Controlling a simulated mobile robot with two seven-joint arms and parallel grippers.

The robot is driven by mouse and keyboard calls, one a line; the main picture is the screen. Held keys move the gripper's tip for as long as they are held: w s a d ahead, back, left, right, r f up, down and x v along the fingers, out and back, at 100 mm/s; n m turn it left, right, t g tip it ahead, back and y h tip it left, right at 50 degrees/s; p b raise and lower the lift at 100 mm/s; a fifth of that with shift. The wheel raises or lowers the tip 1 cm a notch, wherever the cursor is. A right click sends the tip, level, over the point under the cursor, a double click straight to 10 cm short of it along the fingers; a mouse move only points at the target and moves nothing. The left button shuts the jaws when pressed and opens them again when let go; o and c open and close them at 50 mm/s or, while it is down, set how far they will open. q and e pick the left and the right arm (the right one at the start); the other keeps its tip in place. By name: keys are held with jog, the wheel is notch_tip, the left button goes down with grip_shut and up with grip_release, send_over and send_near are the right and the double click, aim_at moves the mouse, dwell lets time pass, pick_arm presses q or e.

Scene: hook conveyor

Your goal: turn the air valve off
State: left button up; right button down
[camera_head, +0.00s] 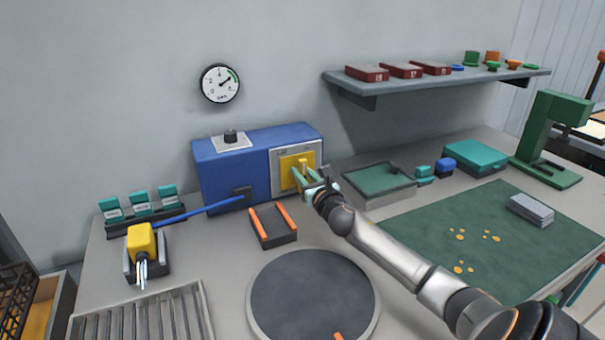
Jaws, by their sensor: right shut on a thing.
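The air valve, a yellow plate with a yellow handle (303,168), is set in a pale panel (283,155) on the front of the blue box (228,167). My right gripper (304,178) is at this panel and shut on the yellow handle. The fingers hide part of the handle, which looks roughly upright. A round pressure gauge (220,84) hangs on the wall above the box, its needle pointing to the upper right. My left gripper is not in view.
A dark round turntable (312,295) and an orange-railed holder (273,226) stand in front of the box. A green tray (380,180) is right of the gripper. A blue hose (205,212) runs left to a yellow tool (141,240). A shelf (440,84) overhangs the right side.

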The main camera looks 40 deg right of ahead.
jog(key=m+p, duration=0.1)
jog(key=m, duration=0.3)
jog(key=shift+d, duration=0.2)
jog(key=m, duration=0.4)
jog(key=shift+s+d+f+m+p, duration=0.1)
jog(key=shift+d+m+p, duration=0.05)
jog(key=shift+m+p, duration=0.2)
jog(key=m, duration=0.4)
jog(key=shift+d+f+p, duration=0.1)
jog(key=shift+f+p, duration=0.05)
jog(key=shift+p, duration=0.2)
jog(key=m, duration=0.3)
jog(key=m+p, duration=0.1)
jog(key=m, duration=0.1)
jog(key=shift+f, duration=0.25)
jog(key=shift+m, duration=0.25)
jog(key=c, duration=0.7)
grip_release()
jog(key=shift+s, duration=0.15)
